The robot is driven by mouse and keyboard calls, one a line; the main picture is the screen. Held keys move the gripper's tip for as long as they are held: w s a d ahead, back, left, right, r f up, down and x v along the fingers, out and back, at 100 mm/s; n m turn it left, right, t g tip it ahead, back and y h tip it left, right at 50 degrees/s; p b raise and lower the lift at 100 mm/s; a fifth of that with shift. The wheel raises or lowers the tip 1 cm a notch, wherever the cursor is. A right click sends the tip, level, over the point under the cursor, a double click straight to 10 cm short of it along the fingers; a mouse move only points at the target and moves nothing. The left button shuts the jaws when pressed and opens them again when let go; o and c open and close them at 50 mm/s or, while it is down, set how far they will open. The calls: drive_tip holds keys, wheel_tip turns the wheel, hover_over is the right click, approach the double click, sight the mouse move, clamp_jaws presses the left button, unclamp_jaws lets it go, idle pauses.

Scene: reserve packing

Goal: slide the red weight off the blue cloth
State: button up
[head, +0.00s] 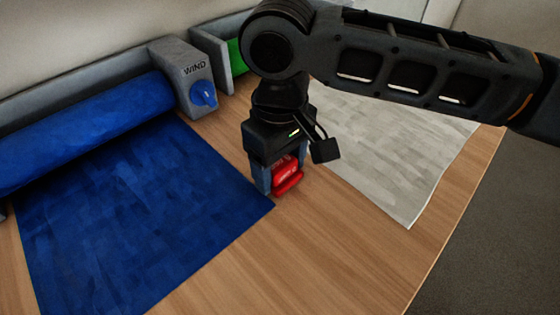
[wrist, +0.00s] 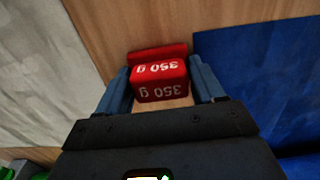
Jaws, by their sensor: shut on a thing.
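The red weight (head: 288,178) stands on bare wood between the blue cloth and a pale sheet, in the head view. In the wrist view the red weight (wrist: 160,80), marked 350 g, sits between the two blue fingers. My gripper (head: 275,178) points down and is shut on it; it also shows in the wrist view (wrist: 163,88). The blue cloth (head: 130,220) lies flat to the left, unrolled from a thick blue roll (head: 85,130). A strip of bare wood shows between the weight and the cloth's edge in the wrist view.
A grey housing marked WIND (head: 180,75) with a blue knob (head: 204,94) stands at the roll's right end. A grey-white sheet (head: 400,150) lies to the right. A green part (head: 236,57) shows behind. Bare table (head: 300,260) is clear in front.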

drive_tip(key=o, duration=1.4)
